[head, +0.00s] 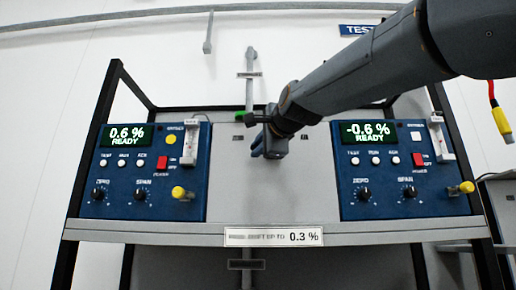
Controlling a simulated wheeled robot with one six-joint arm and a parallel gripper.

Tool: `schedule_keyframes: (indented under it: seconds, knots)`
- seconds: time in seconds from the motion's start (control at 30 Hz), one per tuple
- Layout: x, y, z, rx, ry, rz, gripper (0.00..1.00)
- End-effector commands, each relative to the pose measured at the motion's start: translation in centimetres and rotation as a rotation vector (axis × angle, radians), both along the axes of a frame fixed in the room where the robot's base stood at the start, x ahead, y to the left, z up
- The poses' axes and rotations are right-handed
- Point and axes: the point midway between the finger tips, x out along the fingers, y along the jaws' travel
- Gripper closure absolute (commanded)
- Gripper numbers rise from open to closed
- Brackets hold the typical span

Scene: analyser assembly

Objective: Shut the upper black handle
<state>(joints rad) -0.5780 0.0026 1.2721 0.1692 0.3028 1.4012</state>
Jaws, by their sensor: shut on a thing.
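A grey vertical pipe (250,88) with a small label comes down the wall to the middle of the rack in the head view. A small green part (240,116) shows at its lower end, with a dark piece beside it that runs in behind my gripper. My gripper (262,147) is here, at the end of the arm that reaches in from the upper right. It is shut on what seems to be the upper black handle, which is mostly hidden by the gripper and wrist, so its angle cannot be told.
A label (275,237) with 0.3 % is on the shelf edge. Black rack posts (92,140) flank both sides.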

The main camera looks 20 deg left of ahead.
Motion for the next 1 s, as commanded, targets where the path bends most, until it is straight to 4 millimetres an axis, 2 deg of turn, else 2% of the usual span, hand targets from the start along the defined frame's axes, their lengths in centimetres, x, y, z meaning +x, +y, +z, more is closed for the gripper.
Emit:
schedule_keyframes:
  seconds: [0.37,1.0]
  knots:
    - [0.0,-0.1,-0.5,-0.172,-0.039,0.0,1.0]
    - [0.2,-1.1,-2.6,-0.757,-0.18,0.001,1.0]
